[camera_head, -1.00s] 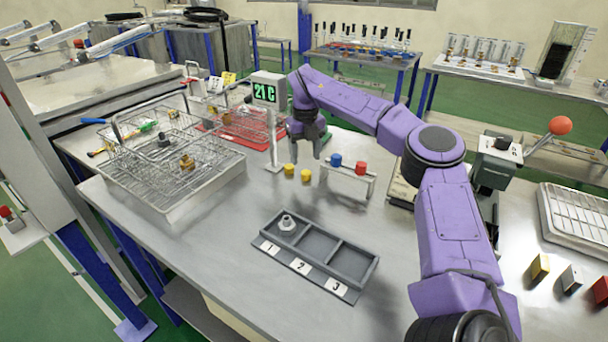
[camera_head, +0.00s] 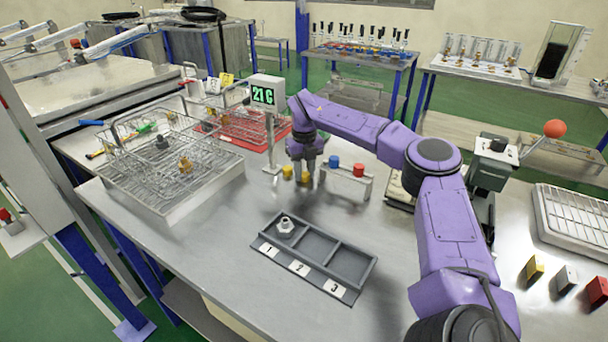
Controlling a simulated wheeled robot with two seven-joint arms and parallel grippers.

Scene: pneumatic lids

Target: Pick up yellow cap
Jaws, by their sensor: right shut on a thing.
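Two small yellow caps stand on the metal table just right of the temperature display's post. My right gripper (camera_head: 304,174) points down over them and is shut on the right yellow cap (camera_head: 305,178), which is at table height and partly hidden by the fingers. The other yellow cap (camera_head: 288,172) stands close on its left. My left gripper is not in view.
A small rack with a blue cap (camera_head: 334,161) and a red cap (camera_head: 358,170) is close to the right. The display (camera_head: 264,96) stands behind left. A numbered tray (camera_head: 330,290) with a fitting (camera_head: 285,225) in compartment 1 lies in front. Wire baskets (camera_head: 180,175) stand left.

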